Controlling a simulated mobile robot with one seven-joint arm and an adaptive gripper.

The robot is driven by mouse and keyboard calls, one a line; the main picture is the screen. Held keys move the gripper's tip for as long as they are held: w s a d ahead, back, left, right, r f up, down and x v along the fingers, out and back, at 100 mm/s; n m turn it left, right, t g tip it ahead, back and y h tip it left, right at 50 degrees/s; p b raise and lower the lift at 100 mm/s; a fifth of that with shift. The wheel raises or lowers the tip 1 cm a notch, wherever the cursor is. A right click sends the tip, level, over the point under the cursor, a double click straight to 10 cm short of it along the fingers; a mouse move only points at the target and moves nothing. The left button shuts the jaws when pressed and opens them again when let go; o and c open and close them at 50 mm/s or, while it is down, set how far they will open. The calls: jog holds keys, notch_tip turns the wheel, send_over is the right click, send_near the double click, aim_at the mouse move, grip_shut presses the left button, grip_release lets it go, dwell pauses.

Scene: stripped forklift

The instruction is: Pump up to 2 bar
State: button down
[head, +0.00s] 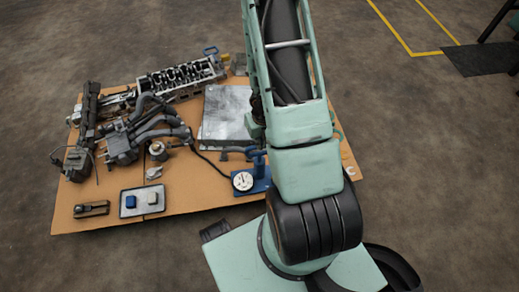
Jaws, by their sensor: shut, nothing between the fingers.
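A blue pump (262,178) stands near the front edge of a brown board, just left of my arm. Its round white gauge (242,181) faces up at its left side; the needle is too small to read. A blue upright part (258,157) rises behind the gauge, and my arm hides what lies to its right. A dark hose (207,161) runs from the pump side up and left toward the engine parts. My mint-green arm rises through the middle of the view and out at the top. My gripper cannot be made out.
The board (100,219) lies on a brown floor. It bears a metal plate (224,115), a cylinder head (180,78), a dark manifold (150,130), a tray (129,212) with a blue and a pale block, and a black tool (92,209). The floor at left is clear.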

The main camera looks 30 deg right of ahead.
jog(key=shift+f, duration=0.25)
notch_tip(320, 180, down, 5)
jog(key=b, duration=0.4)
jog(key=shift+r, duration=0.45)
jog(key=shift+s+a+r+b, duration=0.1)
jog(key=shift+s+r+b, duration=0.2)
jog(key=shift+s, duration=0.35)
jog(key=shift+s+r+b, duration=0.1)
jog(key=shift+s+b, duration=0.25)
jog(key=shift+s, duration=0.25)
jog(key=shift+s+r, duration=0.15)
jog(key=shift+s, duration=0.1)
jog(key=shift+r, duration=0.15)
notch_tip(320, 180, up, 12)
send_over(260, 154)
jog(key=s, duration=0.5)
jog(key=shift+w+a+f, duration=0.15)
jog(key=shift+w+f, duration=0.05)
